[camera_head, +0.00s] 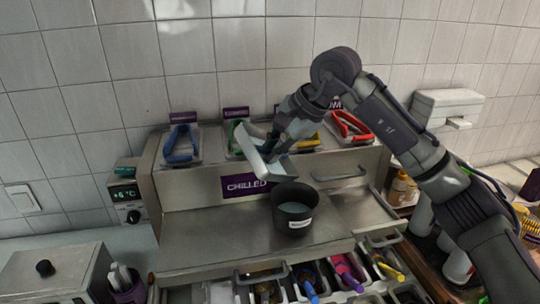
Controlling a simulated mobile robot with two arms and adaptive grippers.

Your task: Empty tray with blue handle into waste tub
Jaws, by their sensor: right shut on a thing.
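My right gripper (283,140) is shut on a pale grey tray (252,150), which it holds tilted in the air above and left of a black round tub (293,222). The tub has a small white label and stands upright on the steel counter; its inside looks greyish. The tray's handle is hidden behind the gripper, so its colour cannot be told. No contents are clearly visible in the tray. My left gripper is out of view.
Several topping bins with coloured handles line the front, one blue (312,293). The steel counter (215,235) left of the tub is clear.

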